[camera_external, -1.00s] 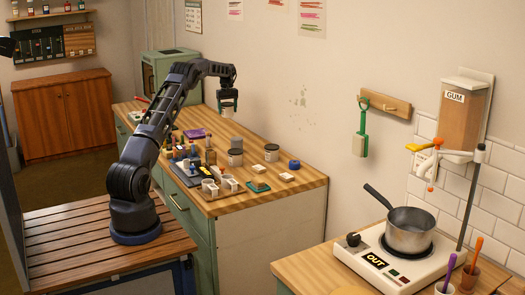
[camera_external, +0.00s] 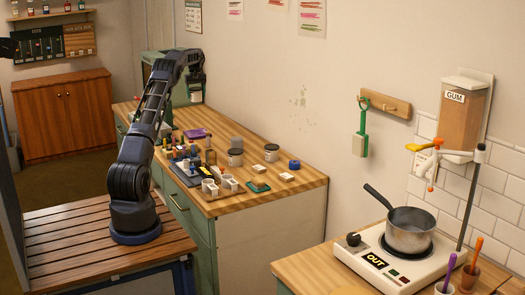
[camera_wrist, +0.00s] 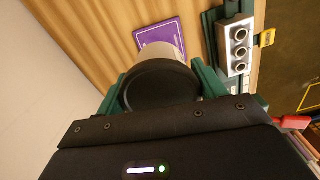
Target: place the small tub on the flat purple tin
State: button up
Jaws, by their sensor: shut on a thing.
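My gripper (camera_external: 196,84) is raised above the back part of the wooden table. Its green fingers are shut on the small tub (camera_wrist: 160,85), whose round black lid faces the wrist camera and whose pale side shows beyond it. The tub also shows as a pale piece under the gripper in the external view (camera_external: 196,96). The flat purple tin (camera_wrist: 158,34) lies on the wood just beyond the tub in the wrist view, partly hidden by it. In the external view the purple tin (camera_external: 195,133) lies near the left rear of the table, below the gripper.
A grey block with round holes (camera_wrist: 237,47) lies right of the purple tin in the wrist view. Dark-lidded tubs (camera_external: 236,157) and a blue round item (camera_external: 294,164) stand farther right.

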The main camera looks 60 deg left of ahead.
jog(key=shift+s+a+r, duration=0.1)
jog(key=shift+s+a, duration=0.35)
jog(key=shift+s, duration=0.2)
jog(key=shift+s+a, duration=0.15)
jog(key=shift+s, duration=0.05)
send_over(194, 135)
notch_tip(194, 135, down, 20)
jog(key=shift+w, duration=0.1)
jog(key=o, duration=1.1)
notch_tip(194, 135, up, 12)
